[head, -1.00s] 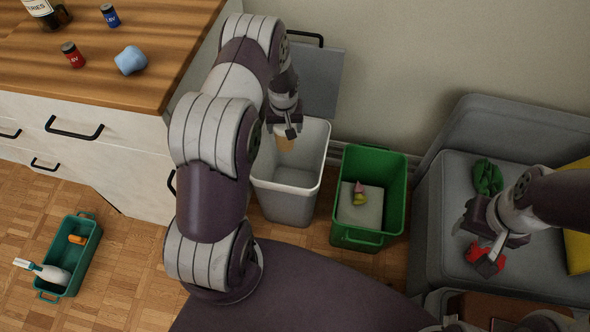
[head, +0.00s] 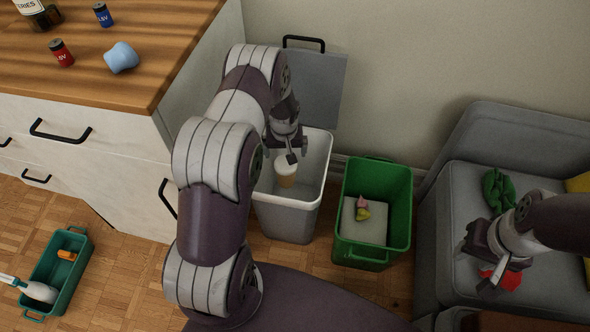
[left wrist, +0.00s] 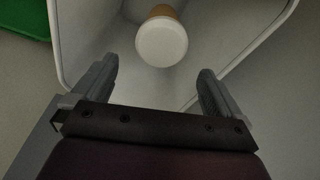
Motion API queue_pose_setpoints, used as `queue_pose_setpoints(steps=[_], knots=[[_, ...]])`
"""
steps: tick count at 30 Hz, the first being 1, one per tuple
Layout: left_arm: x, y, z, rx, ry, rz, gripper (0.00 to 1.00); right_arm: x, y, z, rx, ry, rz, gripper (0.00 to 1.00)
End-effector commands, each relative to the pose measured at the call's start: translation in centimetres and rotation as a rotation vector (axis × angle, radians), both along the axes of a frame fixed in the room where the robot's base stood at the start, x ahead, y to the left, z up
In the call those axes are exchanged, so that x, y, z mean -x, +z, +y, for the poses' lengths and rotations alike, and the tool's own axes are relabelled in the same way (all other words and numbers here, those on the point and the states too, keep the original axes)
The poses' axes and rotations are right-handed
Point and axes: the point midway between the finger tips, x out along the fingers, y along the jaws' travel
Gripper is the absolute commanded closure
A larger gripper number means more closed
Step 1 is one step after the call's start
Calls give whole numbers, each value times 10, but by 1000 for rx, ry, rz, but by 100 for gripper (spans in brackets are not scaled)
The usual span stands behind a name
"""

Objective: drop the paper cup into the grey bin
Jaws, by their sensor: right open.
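The paper cup (head: 286,174), with a white lid and a brown sleeve, is inside the grey bin (head: 291,220), below my left gripper (head: 288,150). In the left wrist view the cup (left wrist: 162,42) shows lid towards the camera, beyond and apart from the fingers. My left gripper (left wrist: 157,88) is open and empty above the bin's mouth. Whether the cup touches the bin's floor is unclear. The grey bin's rim also shows in the left wrist view (left wrist: 52,45). My right gripper (head: 489,272) is open over the grey sofa, near a red item (head: 507,279).
A green bin (head: 375,215) with small items stands right of the grey bin. The wooden-topped cabinet (head: 130,90) holds two cans and a blue lump. A teal caddy (head: 58,272) sits on the floor. The grey sofa (head: 462,190) carries a green cloth (head: 497,188).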

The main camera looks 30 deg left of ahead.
Motion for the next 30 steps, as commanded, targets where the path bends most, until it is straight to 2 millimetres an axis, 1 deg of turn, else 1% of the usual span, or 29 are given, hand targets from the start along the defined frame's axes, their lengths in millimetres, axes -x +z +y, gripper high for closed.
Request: queue_pose_setpoints(steps=[5,8,11,16,18,21,24,30], knots=[[0,1,0,0,0,0,0,0,0,0,0,0,0,57],[0,11,0,0,0,-2,0,0,6,0,0,0,0,57],[3,36,-2,-1,0,-3,0,0,18,0,0,0,0,57],[9,84,-5,-1,0,-3,0,0,36,0,0,0,0,57],[12,99,-7,0,0,-2,0,0,41,0,0,0,0,57],[15,115,-8,1,1,-1,0,0,46,0,0,0,0,57],[16,124,-9,0,0,0,0,0,48,0,0,0,0,57],[17,125,-9,0,0,1,0,0,47,0,0,0,0,57]])
